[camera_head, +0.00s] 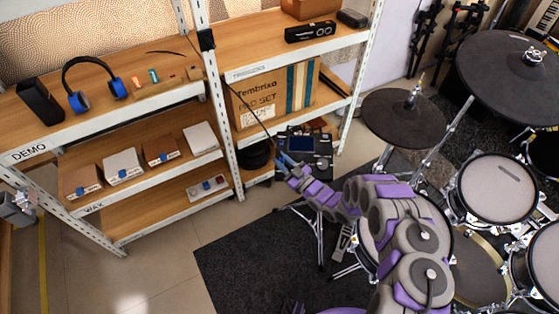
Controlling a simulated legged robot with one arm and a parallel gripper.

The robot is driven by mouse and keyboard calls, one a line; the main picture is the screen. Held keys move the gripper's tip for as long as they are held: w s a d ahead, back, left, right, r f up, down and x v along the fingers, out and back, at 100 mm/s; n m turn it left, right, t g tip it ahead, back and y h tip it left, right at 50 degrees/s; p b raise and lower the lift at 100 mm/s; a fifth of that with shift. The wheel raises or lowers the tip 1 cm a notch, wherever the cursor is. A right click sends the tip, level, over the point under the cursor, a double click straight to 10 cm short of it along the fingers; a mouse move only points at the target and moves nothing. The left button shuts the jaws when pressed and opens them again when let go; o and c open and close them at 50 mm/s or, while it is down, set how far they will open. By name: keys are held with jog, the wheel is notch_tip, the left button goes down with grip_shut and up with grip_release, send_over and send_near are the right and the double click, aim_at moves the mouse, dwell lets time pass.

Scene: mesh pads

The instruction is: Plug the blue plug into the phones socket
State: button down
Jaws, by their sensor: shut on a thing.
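My gripper (284,164), at the end of my purple and grey arm, is shut beside the left side of a dark drum module (318,144) with a small screen. Light-blue and darker parts show at its tip, so the blue plug seems to be between the jaws, but it is too small to make out clearly. The phones socket cannot be made out; the module's near left side is partly behind my gripper. I cannot tell whether the plug touches the module.
A white shelf rack (228,150) stands close left of the gripper, holding headphones (116,88), several small boxes and a large carton (262,104). A thin dark cable seems to run from the rack towards the module. Cymbals (404,112) and drums (496,186) crowd the right.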

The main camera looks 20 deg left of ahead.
jog(key=shift+d, duration=0.15)
jog(key=shift+s+a+f, duration=0.1)
jog(key=shift+a+f, duration=0.05)
jog(key=shift+a, duration=0.95)
jog(key=shift+d, duration=0.45)
jog(key=shift+a, duration=0.35)
jog(key=shift+d, duration=0.65)
jog(key=shift+w+a+f, duration=0.1)
jog(key=shift+w+f, duration=0.2)
jog(key=shift+f, duration=0.35)
jog(key=shift+w+f, duration=0.25)
jog(key=shift+f, duration=0.4)
jog(key=shift+r, duration=0.1)
jog(key=shift+s+r+p, duration=0.2)
jog(key=shift+r+p, duration=0.15)
jog(key=shift+r, duration=0.15)
jog(key=shift+s+r+p, duration=0.2)
jog(key=shift+r+p, duration=0.15)
jog(key=shift+r, duration=0.15)
